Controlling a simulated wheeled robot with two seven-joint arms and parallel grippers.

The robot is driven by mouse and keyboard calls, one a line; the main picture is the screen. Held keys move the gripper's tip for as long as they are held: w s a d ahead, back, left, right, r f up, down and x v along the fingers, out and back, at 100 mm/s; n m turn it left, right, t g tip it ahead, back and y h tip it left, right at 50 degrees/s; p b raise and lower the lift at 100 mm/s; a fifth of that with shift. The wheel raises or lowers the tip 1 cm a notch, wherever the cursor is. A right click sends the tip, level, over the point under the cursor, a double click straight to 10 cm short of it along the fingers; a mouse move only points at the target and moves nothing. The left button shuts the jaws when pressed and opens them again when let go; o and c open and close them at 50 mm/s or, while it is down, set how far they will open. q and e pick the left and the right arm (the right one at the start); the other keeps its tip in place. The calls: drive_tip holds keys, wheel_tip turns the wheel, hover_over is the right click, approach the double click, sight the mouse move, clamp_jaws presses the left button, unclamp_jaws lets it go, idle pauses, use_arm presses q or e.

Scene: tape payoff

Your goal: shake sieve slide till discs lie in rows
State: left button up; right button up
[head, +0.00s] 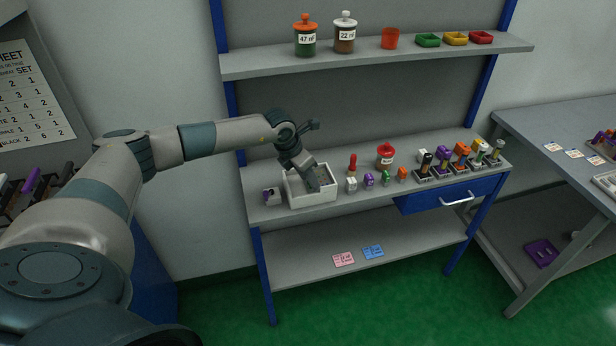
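My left arm reaches in from the left to the grey workbench shelf (400,193). My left gripper (318,183) points down into an open white box (312,199) at the left end of that shelf. The fingertips are too small and dark to show whether they are open or shut, or whether they hold anything. The inside of the box looks grey, and its contents cannot be made out. I cannot pick out a sieve slide or rows of discs. My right gripper is not in view.
A blue drawer (440,198) hangs below. An upper shelf (380,54) holds jars and trays.

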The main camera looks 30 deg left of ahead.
use_arm(q)
clamp_jaws()
drive_tip(key=shift+s+a+f+b, duration=0.1)
drive_tip(key=shift+s+a+b, duration=0.45)
drive_tip(key=shift+s+a, duration=0.3)
drive_tip(key=shift+s, duration=0.25)
unclamp_jaws()
drive_tip(key=shift+w, duration=0.1)
drive_tip(key=shift+r, duration=0.25)
